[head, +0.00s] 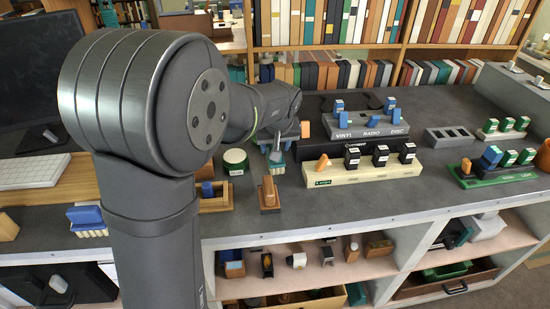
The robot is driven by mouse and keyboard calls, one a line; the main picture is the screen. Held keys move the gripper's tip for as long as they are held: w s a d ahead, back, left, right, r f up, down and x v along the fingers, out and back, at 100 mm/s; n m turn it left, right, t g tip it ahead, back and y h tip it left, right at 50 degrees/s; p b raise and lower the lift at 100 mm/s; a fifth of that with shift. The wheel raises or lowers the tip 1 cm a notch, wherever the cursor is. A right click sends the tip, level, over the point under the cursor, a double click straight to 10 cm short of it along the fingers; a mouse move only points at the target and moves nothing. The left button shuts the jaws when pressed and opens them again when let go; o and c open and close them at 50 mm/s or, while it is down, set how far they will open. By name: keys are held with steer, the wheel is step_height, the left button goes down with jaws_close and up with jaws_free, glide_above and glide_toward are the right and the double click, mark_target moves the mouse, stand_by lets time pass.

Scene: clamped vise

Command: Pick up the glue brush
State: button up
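My gripper (278,138) is small at the end of my arm, above the grey worktop and just left of the cream rack. Whether its fingers are open or shut is too small to tell. A grey and teal item (277,160) shows right below it; I cannot tell if they touch. I cannot tell for certain which thing is the glue brush.
A cream rack (345,178) with black cartridges and a grey block labelled VINYL, RADIO, DISC (366,133) stand right of my gripper. A blue-topped brush-like item (86,216) lies at the left front edge. Bare worktop (420,185) shows at right.

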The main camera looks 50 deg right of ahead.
steer(key=shift+w+f, duration=0.1)
steer(key=shift+f, duration=0.25)
jaws_close()
steer(key=shift+r, duration=0.1)
step_height(320, 180, up, 10)
stand_by(0.4)
